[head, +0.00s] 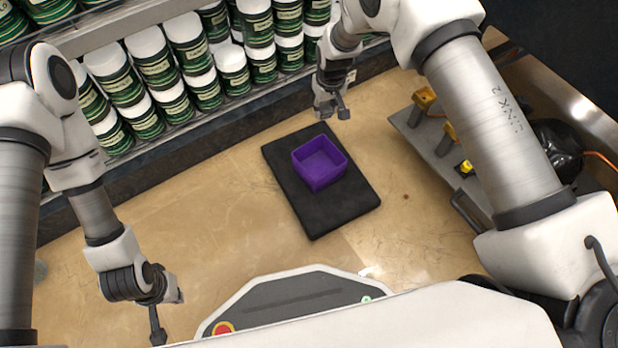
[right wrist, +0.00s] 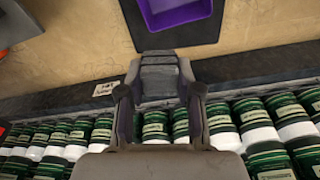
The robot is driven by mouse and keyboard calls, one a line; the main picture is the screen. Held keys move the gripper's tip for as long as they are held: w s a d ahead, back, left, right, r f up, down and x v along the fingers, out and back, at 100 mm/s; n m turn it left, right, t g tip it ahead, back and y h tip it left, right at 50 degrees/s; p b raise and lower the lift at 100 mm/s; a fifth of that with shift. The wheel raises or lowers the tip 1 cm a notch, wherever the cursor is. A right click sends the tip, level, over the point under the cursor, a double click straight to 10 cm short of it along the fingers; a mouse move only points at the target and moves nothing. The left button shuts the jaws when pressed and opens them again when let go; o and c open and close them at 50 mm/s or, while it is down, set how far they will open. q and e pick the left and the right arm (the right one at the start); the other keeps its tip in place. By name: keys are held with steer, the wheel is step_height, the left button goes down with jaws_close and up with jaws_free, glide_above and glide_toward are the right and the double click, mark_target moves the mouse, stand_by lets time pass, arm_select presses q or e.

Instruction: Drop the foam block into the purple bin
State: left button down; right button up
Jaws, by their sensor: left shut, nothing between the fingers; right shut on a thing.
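The purple bin (head: 320,184) is an open square box standing upright on a black mat (head: 313,225) in the head view. Its inside looks empty. Part of it shows at the top of the right wrist view (right wrist: 200,14). My right gripper (head: 333,108) is above and beyond the bin, toward the shelf side. In the right wrist view, my right gripper (right wrist: 160,100) is shut on a grey block (right wrist: 158,75), which looks like the foam block. The block is hard to make out in the head view. My left gripper (head: 157,328) is shut and empty, low on the left.
A shelf with several green-and-white jars (head: 185,45) lines the far side. A grey tray with yellow-handled parts (head: 447,133) stands right of the mat, partly behind my right arm.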

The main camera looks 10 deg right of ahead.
steer(key=s+f+b, duration=0.3)
steer(key=f+b, duration=0.3)
steer(key=f, duration=0.5)
steer(key=o, duration=0.9)
step_height(320, 180, up, 12)
steer(key=s, duration=0.1)
steer(key=shift+s, duration=0.4)
